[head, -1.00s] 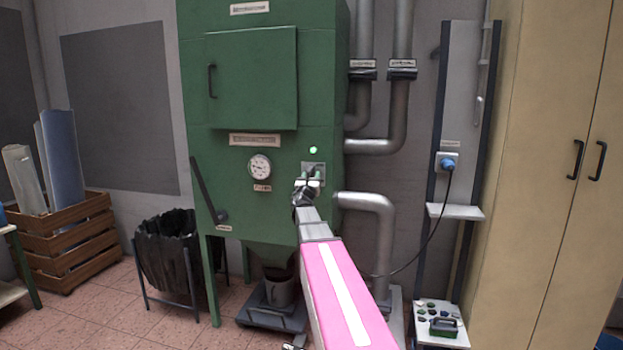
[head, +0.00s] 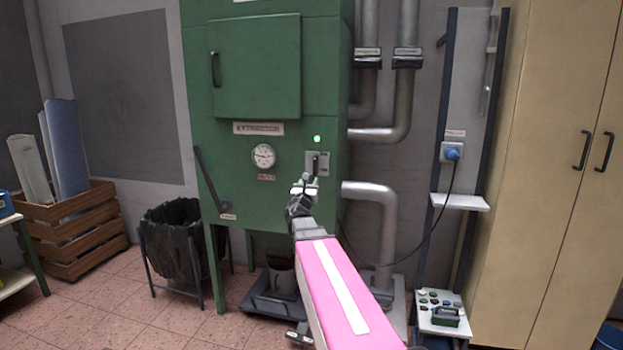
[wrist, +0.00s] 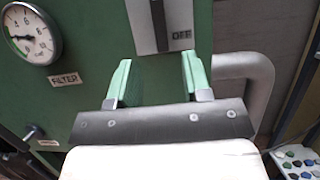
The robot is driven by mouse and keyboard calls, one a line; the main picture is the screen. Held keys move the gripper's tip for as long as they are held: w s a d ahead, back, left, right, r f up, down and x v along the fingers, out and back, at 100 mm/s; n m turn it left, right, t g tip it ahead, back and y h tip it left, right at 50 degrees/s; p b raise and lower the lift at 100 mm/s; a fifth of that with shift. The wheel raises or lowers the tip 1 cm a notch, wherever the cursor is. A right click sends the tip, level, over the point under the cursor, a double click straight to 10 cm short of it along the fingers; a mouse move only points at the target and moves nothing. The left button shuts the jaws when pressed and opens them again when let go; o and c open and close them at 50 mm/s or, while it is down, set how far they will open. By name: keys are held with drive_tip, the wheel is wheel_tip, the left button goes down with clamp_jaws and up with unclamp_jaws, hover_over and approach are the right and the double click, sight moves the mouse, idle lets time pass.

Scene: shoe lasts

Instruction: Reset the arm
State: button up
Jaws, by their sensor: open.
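My gripper (head: 304,188) is held in front of the green cabinet (head: 262,95), just below and left of a switch plate (head: 325,168). In the wrist view its two green-padded fingers (wrist: 157,70) stand apart with nothing between them. The switch plate (wrist: 180,14) shows above the fingers, with a dark upright lever (wrist: 158,24) and the word OFF beside it. The fingers look clear of the lever. A small green light (head: 317,139) is lit above the plate.
A round gauge (head: 264,156) is left of the switch. Grey pipes (head: 385,215) run along the cabinet's right side. A black bin (head: 175,245) and wooden crate (head: 80,235) stand left. A cable hangs from a blue plug (head: 452,153) at right.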

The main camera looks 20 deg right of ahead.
idle(0.4)
drive_tip(key=s+f+m+g+y, duration=0.1)
drive_tip(key=s+f+m+g, duration=0.3)
drive_tip(key=f+m, duration=0.35)
drive_tip(key=s+a+f+m+g, duration=0.1)
drive_tip(key=s+f+m+g, duration=0.4)
drive_tip(key=f, duration=0.3)
drive_tip(key=s+f+m+g+y, duration=0.1)
drive_tip(key=s+f+m+g, duration=0.3)
drive_tip(key=f+m, duration=0.35)
drive_tip(key=s+a+f+m+g+y, duration=0.2)
drive_tip(key=s+a+f+m+y, duration=0.2)
drive_tip(key=a, duration=0.4)
drive_tip(key=s+a+f+m+g+y, duration=0.3)
drive_tip(key=s+a+f+m+y, duration=0.2)
drive_tip(key=s+a+f, duration=0.4)
drive_tip(key=shift+a+f+g+y, duration=0.15)
drive_tip(key=shift+f+g+y, duration=0.15)
drive_tip(key=shift+y, duration=0.5)
